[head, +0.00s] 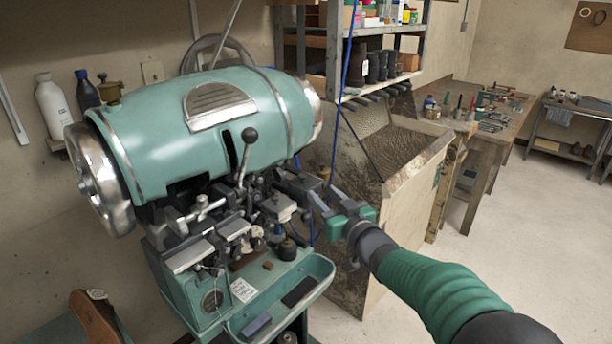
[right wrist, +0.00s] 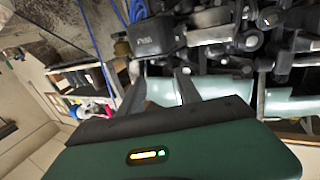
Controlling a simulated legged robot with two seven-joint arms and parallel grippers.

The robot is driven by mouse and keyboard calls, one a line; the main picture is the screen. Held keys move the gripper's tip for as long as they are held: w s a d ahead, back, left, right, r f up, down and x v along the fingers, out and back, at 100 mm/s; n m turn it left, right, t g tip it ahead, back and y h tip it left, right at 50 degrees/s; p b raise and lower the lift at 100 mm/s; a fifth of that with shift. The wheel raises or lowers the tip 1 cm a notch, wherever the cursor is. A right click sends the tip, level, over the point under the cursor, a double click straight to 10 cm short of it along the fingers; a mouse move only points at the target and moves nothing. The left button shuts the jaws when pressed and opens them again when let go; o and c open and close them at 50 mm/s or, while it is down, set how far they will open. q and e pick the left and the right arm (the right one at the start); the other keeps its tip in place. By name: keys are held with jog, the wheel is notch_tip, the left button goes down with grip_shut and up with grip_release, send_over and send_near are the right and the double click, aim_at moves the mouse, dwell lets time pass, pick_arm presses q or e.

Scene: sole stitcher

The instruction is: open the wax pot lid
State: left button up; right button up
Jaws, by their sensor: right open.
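My right gripper (head: 322,199) is open and empty at the right side of the green sole stitcher (head: 165,130). In the right wrist view its two fingers (right wrist: 158,88) are spread apart. A dark grey box with faint pale lettering (right wrist: 153,36), which looks like the wax pot, lies beyond the fingertips, a little apart from them. In the head view a grey block (head: 279,207), probably the same pot, sits left of my fingertips. Its lid seems down, but I cannot see a clear gap or edge. My left gripper is not in view.
A black-knobbed lever (head: 249,136) and metal arms crowd the machine's front. A green tray (head: 320,275) juts out below. A blue cable (head: 345,70) hangs behind my gripper. A large bin (head: 430,160) stands behind my right arm. The floor at right is clear.

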aim_at(304, 177)
jog(key=x, duration=0.3)
jog(key=a+p+x, duration=0.1)
jog(key=x, duration=0.3)
jog(key=p+x, duration=0.1)
jog(key=x, duration=0.3)
jog(key=shift+s+a+r, duration=0.1)
jog(key=shift+a+r, duration=0.05)
jog(key=shift+a, duration=0.05)
jog(key=shift+d, duration=0.4)
jog(key=c, duration=0.5)
jog(key=shift+a, duration=0.25)
grip_shut()
jog(key=shift+d, duration=0.1)
